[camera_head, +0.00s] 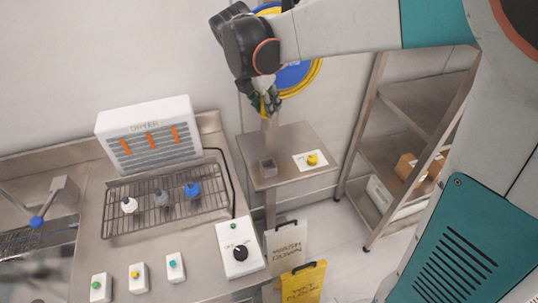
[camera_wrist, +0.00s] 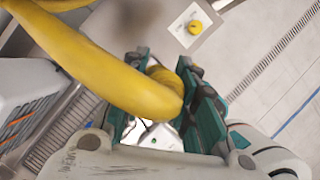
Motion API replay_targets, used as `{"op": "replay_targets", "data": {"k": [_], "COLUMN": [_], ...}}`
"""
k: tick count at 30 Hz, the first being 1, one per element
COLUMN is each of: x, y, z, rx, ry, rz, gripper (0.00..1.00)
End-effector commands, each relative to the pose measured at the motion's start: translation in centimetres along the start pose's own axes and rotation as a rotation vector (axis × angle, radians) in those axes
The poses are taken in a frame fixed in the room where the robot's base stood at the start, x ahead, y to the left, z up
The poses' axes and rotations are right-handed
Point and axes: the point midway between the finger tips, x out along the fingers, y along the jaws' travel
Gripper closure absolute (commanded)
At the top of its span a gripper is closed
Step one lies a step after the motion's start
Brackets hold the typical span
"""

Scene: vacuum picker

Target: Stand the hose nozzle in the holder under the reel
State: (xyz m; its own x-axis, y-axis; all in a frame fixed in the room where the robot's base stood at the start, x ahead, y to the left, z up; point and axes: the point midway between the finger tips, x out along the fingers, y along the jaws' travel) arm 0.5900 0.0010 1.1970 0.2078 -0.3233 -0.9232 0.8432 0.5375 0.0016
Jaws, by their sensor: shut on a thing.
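The hose reel (camera_head: 297,76) is blue with yellow hose wound on it, on the wall and partly hidden behind my arm. My gripper (camera_head: 266,104) is in front of the reel's lower left, above the small steel table (camera_head: 285,139). It is shut on the yellow hose nozzle, seen as a small yellow patch at the fingers. In the wrist view the thick yellow hose (camera_wrist: 95,60) runs from the upper left into my teal fingers (camera_wrist: 168,105). The nozzle's tip is hard to make out.
A dryer (camera_head: 150,132) and a wire rack (camera_head: 120,222) with several small parts stand on the left counter. A steel shelf (camera_head: 400,150) is at right. Floor signs (camera_head: 302,282) stand in front.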

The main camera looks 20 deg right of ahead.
Motion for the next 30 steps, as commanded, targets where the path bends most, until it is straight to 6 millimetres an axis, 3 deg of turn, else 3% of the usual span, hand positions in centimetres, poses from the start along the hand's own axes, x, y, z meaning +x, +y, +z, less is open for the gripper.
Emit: {"op": "replay_targets", "data": {"k": [5, 21, 25, 30], "x": [0.5, 11.9, 13.7, 14.6], "y": [-0.1, -0.1, -0.1, -0.1], "z": [0.0, -4.7, -5.5, -5.9], "rx": [-0.055, -0.057, -0.057, -0.057], "ry": [0.001, 0.001, 0.001, 0.001], "rz": [0.022, 0.023, 0.023, 0.023], "gripper": [1.00, 1.00, 1.00, 1.00]}}
